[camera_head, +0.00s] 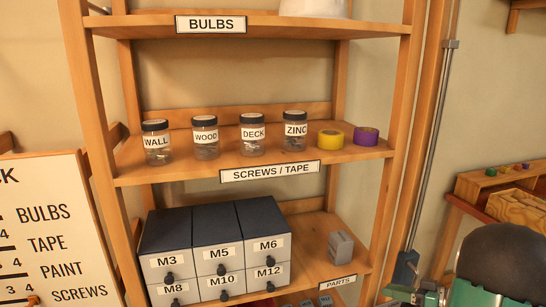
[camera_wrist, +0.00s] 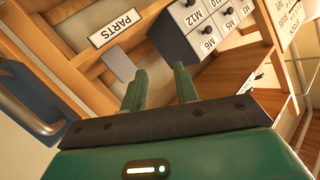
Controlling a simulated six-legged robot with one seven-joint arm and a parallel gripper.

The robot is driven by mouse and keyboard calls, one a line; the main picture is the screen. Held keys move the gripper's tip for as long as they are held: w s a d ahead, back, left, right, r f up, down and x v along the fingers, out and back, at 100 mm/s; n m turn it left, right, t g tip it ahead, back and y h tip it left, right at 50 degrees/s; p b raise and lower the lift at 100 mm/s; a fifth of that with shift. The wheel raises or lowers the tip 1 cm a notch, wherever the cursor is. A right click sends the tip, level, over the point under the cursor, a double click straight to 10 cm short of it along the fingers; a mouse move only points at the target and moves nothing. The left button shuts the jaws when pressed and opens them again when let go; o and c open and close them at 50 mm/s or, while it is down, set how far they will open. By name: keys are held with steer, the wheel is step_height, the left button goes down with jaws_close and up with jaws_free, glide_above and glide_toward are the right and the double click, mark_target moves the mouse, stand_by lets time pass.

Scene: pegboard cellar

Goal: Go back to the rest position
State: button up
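My gripper (camera_wrist: 159,76) shows in the wrist view, with its two green fingers apart and nothing between them. Its fingertips point toward the wooden shelf unit, near the PARTS label (camera_wrist: 115,28) and a grey block (camera_wrist: 118,65). In the head view, green and black parts of my arm show at the lower right corner; the fingers cannot be made out clearly there.
The shelf unit (camera_head: 95,110) holds screw jars (camera_head: 252,141), yellow tape (camera_head: 330,139), purple tape (camera_head: 366,136) and drawer boxes (camera_head: 212,254). The grey block (camera_head: 340,247) is beside them. A list board (camera_head: 60,235) stands left; a wooden crate (camera_head: 517,207) is right. A wall pipe (camera_head: 433,140) runs between.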

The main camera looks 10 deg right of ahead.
steer(key=s+a+r+g, duration=0.2)
steer(key=a+r+g, duration=0.15)
steer(key=a, duration=0.55)
steer(key=s+a+r+g, duration=0.1)
steer(key=a+r+g, duration=0.25)
steer(key=a, duration=0.65)
steer(key=s+a+r+m+t+h, duration=0.1)
steer(key=s+a+r+m+h, duration=0.2)
steer(key=s+a+h, duration=0.6)
step_height(320, 180, up, 2)
steer(key=shift+s+r+h, duration=0.1)
steer(key=shift+s+h, duration=0.3)
steer(key=shift+s, duration=0.65)
